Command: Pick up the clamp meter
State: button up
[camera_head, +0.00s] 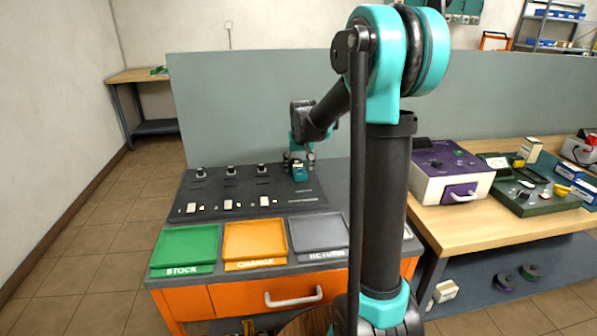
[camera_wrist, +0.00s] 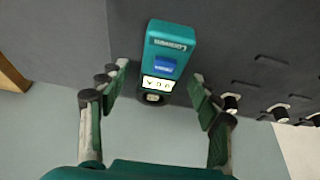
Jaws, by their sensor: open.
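The clamp meter (camera_wrist: 168,45) is teal with a blue button and a lit display in the wrist view. In the head view the teal meter (camera_head: 299,173) is at the right part of the dark board on the workbench, partly under my gripper. My gripper (camera_wrist: 159,76) is open. Its two green-padded fingers show on either side of the meter's display end in the wrist view, with gaps on both sides. In the head view my gripper (camera_head: 299,158) is just above the meter. Contact between them cannot be seen.
The dark board (camera_head: 221,172) holds several small devices left of the meter. Green, orange and grey trays (camera_head: 187,247) line the front of the bench. A grey partition (camera_head: 232,110) stands behind. At right, a wooden table (camera_head: 463,226) holds a purple-topped box (camera_head: 450,178).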

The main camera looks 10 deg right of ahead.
jog(key=shift+w+f, duration=0.2)
jog(key=shift+f, duration=0.25)
grip_shut()
